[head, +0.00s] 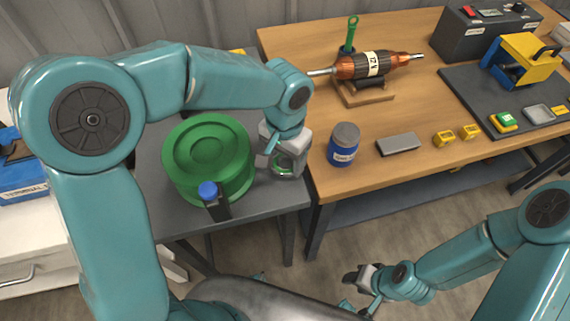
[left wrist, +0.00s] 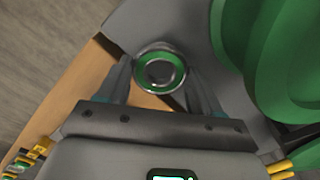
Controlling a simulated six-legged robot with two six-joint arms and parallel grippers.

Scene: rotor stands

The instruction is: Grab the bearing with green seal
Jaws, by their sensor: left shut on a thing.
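The bearing with green seal (left wrist: 160,72) is a small metal ring with a green face. In the left wrist view it sits between the two fingers of my left gripper (left wrist: 159,80), which is shut on it. In the head view my left gripper (head: 279,170) is over the right part of the grey table, just right of the big green drum. The bearing is mostly hidden there by the gripper. My right gripper (head: 357,288) is low at the bottom, over the floor and away from the tables; its jaw opening is unclear.
The green drum (head: 207,155) stands close beside the left gripper, with a blue-capped thing (head: 209,191) at its front. On the wooden bench are a blue can (head: 344,145), a grey block (head: 398,143), yellow pieces (head: 443,138) and a copper rotor (head: 365,65) on a stand.

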